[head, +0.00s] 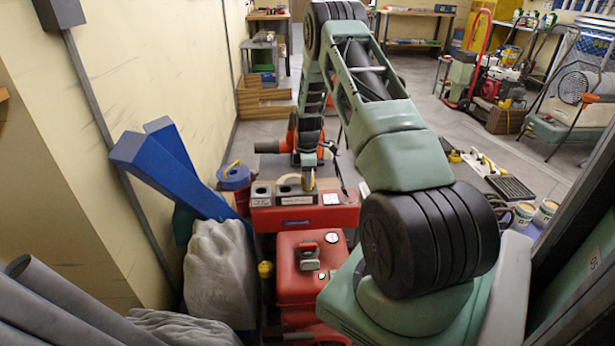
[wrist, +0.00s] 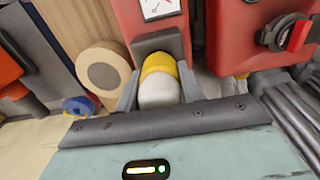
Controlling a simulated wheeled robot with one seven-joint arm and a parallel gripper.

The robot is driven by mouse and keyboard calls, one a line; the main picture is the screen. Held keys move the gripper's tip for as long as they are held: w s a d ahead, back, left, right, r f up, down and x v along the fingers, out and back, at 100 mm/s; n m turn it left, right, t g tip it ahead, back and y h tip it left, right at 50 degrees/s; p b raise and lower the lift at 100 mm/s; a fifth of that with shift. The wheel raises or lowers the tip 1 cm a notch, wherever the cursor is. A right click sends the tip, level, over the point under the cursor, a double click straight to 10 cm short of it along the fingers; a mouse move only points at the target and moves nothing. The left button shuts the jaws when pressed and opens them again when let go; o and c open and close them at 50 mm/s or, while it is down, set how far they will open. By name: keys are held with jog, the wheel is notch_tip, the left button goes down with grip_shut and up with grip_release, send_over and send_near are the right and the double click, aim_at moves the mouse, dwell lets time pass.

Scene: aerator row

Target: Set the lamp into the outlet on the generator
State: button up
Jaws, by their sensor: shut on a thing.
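The lamp, a white rounded body with a yellow collar (wrist: 160,82), is between the two fingers of my gripper (wrist: 160,92) in the wrist view. Its yellow end points at a dark grey square outlet (wrist: 160,44) on the red generator (wrist: 115,14). The lamp's far end is hidden, so I cannot tell whether it is in the outlet or just in front of it.
A tan round part (wrist: 104,71) sits left of the lamp, and a red switch (wrist: 298,36) is to the right. In the head view, blue beams (head: 170,170) and a grey covered heap (head: 218,270) crowd the generator's left. Open floor lies beyond it.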

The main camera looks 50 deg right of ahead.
jog(key=shift+f+b, duration=0.4)
jog(key=shift+f, duration=0.35)
jog(key=o, duration=1.1)
notch_tip(320, 180, up, 17)
jog(key=shift+r, duration=0.2)
